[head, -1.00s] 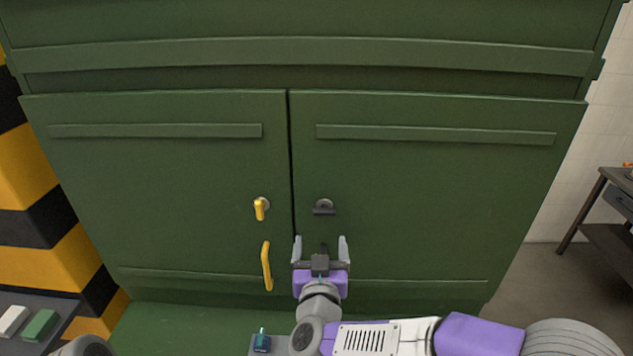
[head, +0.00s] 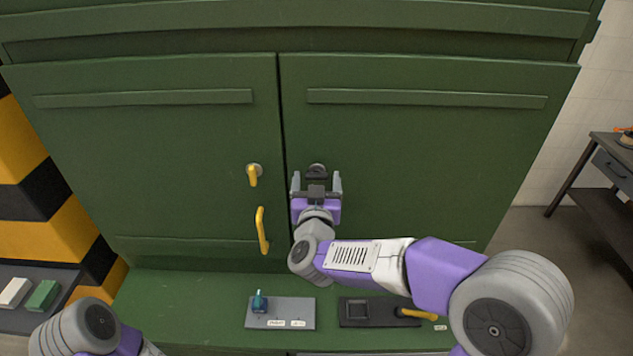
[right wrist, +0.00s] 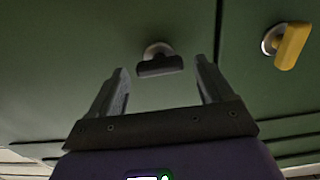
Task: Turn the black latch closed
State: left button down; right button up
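The black latch (head: 316,173) is a small dark handle on a round grey mount, on the right green door (head: 420,160) near the seam. In the right wrist view the latch (right wrist: 160,66) lies crosswise, ahead of the fingers and between them. My right gripper (head: 316,182) is open and empty just in front of the latch, and its fingers (right wrist: 160,85) appear apart from it. It partly covers the latch in the head view. My left arm (head: 85,330) shows only in the lower left corner; its gripper is out of view.
A yellow latch (head: 253,174) and a yellow pull handle (head: 262,230) are on the left green door (head: 150,170). Below, the green ledge (head: 200,310) bears a grey plate with a teal switch (head: 259,302) and a black plate with a yellow lever (head: 418,314). A table (head: 610,175) stands right.

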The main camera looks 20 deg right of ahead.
jog(key=c, duration=0.9)
jog(key=shift+c, duration=0.2)
jog(key=m+b, duration=0.3)
jog(key=shift+d+f, duration=0.1)
jog(key=shift+f, duration=0.05)
jog(key=m+b, duration=0.4)
jog(key=m, duration=0.1)
jog(key=shift+f+m+b, duration=0.1)
jog(key=shift+m+b, duration=0.2)
jog(key=shift+m, duration=0.1)
jog(key=m+b, duration=0.4)
jog(key=m, duration=0.1)
jog(key=shift+d, duration=0.1)
jog(key=shift+m+b, duration=1.05)
jog(key=shift+m, duration=0.65)
